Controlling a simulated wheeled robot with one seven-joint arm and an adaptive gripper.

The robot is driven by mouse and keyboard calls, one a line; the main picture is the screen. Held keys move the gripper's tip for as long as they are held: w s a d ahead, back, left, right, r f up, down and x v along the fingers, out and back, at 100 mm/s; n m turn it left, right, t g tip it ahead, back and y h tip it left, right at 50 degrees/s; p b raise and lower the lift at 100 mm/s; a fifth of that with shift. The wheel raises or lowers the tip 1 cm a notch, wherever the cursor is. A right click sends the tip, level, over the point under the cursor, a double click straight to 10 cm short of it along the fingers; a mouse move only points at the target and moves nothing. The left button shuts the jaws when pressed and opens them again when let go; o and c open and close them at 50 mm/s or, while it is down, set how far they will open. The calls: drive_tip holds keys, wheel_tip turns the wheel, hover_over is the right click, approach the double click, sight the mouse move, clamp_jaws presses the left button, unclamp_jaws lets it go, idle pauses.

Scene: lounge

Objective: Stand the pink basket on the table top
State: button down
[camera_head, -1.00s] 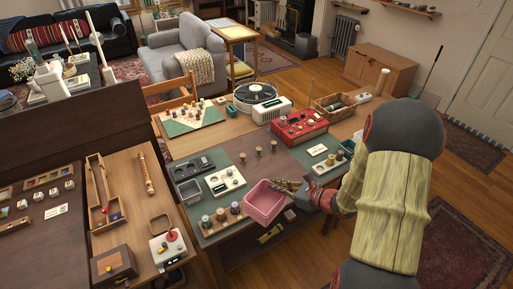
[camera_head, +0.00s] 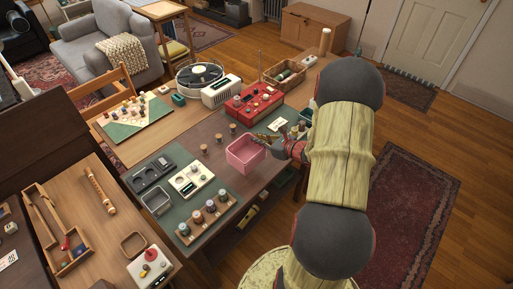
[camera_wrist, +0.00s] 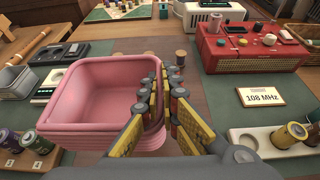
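The pink basket (camera_head: 245,153) is upright over the table (camera_head: 212,133), between the green mat on the left and the things on the right. It fills the left middle of the wrist view (camera_wrist: 90,95), where its inside looks empty. My gripper (camera_head: 268,140) is at its right side. In the wrist view my gripper (camera_wrist: 163,105) has one finger on each side of the basket's right wall, closed on it. Whether the basket's base touches the table or hangs just above it cannot be told.
Small pegs (camera_head: 232,128) stand just behind the basket. The red radio (camera_head: 254,103) is behind it to the right. A rack of spools (camera_head: 207,212) and a cream device (camera_head: 191,180) lie to the left. A 108 MHz card (camera_wrist: 266,96) lies to the right.

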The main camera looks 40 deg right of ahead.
drive_tip(key=shift+w+d+f+b, duration=0.45)
drive_tip(key=shift+f, duration=0.85)
drive_tip(key=shift+w+d+f+b, duration=0.4)
drive_tip(key=shift+d+f+b, duration=0.1)
drive_tip(key=shift+f, duration=0.8)
drive_tip(key=shift+w+d+f+b, duration=0.45)
drive_tip(key=shift+f, duration=0.85)
drive_tip(key=shift+f, duration=0.2)
drive_tip(key=c, duration=2.1)
unclamp_jaws()
drive_tip(key=shift+o, duration=0.3)
